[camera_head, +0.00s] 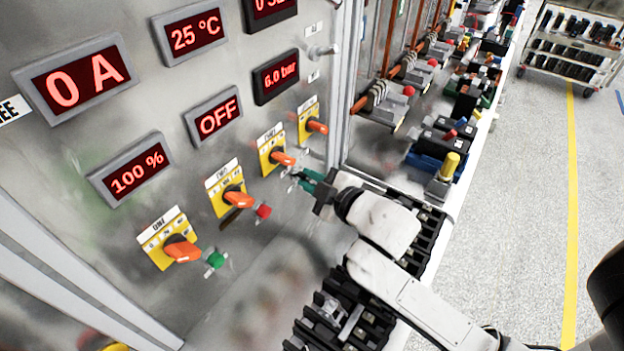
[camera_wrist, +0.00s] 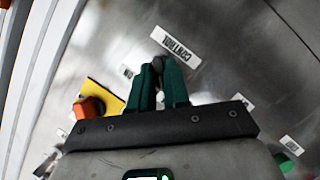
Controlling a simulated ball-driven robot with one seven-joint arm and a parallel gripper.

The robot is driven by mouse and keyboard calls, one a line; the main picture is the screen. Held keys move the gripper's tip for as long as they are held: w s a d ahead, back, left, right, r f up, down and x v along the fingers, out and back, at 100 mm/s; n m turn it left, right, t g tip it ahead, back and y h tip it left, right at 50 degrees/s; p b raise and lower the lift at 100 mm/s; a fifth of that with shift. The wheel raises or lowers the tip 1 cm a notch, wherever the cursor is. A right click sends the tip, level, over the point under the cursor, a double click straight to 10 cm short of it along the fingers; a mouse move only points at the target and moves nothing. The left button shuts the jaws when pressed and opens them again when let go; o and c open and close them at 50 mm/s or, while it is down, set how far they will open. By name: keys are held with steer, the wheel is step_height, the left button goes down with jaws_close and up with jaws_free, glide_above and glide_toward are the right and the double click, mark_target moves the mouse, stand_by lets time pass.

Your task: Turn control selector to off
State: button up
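My gripper (camera_head: 303,181), with green fingers, is at the metal panel in the head view, to the right of the red button. In the wrist view my gripper (camera_wrist: 160,66) points at the panel just below a white label reading CONTROL (camera_wrist: 175,47). Its fingers are close together, with a small dark knob (camera_wrist: 158,62) between their tips. This knob appears to be the control selector; the fingers hide most of it, so its pointing direction cannot be read. In the head view the knob is hidden by the fingers.
Several orange rotary handles on yellow plates, one (camera_head: 182,250) at lower left, stand out from the panel. A red button (camera_head: 263,211) and a green button (camera_head: 215,259) are near. A display (camera_head: 219,118) reads OFF. A terminal strip (camera_head: 345,310) runs below my arm.

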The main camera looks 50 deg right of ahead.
steer(key=o, duration=0.4)
steer(key=shift+s, duration=0.15)
steer(key=shift+s, duration=0.3)
steer(key=b+v, duration=0.2)
steer(key=v, duration=0.8)
steer(key=shift+a, duration=0.1)
